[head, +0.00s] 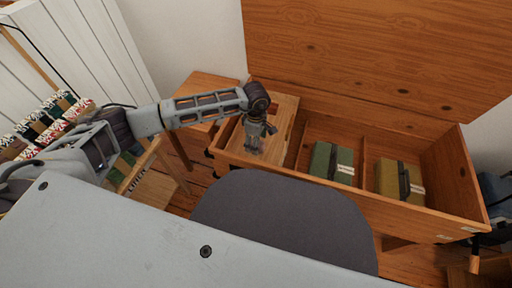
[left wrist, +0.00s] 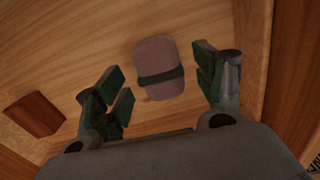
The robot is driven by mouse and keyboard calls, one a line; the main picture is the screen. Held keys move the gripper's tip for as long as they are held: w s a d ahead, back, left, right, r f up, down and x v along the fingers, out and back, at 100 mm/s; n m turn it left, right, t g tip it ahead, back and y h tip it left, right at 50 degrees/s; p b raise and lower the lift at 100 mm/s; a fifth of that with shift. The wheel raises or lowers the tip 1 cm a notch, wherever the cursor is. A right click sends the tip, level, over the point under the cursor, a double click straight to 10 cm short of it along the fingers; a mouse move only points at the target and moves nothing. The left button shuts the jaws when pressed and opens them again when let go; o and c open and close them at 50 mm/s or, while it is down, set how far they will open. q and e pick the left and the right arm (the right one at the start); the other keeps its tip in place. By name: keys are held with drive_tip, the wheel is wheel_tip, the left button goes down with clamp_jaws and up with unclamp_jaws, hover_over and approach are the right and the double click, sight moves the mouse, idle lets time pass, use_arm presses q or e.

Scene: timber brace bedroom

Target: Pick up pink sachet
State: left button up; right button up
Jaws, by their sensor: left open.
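The pink sachet (left wrist: 160,55), dusky pink with a dark band around it, lies on a wooden surface in the left wrist view. My left gripper (left wrist: 158,88) is open, with its green-padded fingers to the left and right of the sachet's lower part. In the head view, my left gripper (head: 255,148) points down over the left compartment of the open wooden drawer (head: 340,190). I cannot make out the sachet in the head view; the gripper covers much of that compartment. My right gripper is not in view.
A green packet (head: 331,162) and a mustard-yellow packet (head: 400,180) lie in the drawer's other compartments. Wooden dividers and walls surround the gripper. A small red-brown block (left wrist: 35,115) is left of the gripper in the left wrist view.

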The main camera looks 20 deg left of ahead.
use_arm(q)
drive_tip(key=shift+f, duration=0.85)
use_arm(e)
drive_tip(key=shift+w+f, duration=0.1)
use_arm(q)
drive_tip(key=shift+c, duration=0.3)
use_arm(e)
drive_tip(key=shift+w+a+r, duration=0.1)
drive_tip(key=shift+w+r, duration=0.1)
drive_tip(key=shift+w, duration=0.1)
use_arm(q)
drive_tip(key=c, duration=1)
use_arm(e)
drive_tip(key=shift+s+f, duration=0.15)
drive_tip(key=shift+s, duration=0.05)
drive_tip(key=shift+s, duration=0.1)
use_arm(q)
drive_tip(key=shift+r, duration=0.8)
wheel_tip(320, 180, up, 8)
drive_tip(key=p, duration=0.3)
drive_tip(key=shift+f, duration=0.25)
drive_tip(key=shift+r, duration=0.45)
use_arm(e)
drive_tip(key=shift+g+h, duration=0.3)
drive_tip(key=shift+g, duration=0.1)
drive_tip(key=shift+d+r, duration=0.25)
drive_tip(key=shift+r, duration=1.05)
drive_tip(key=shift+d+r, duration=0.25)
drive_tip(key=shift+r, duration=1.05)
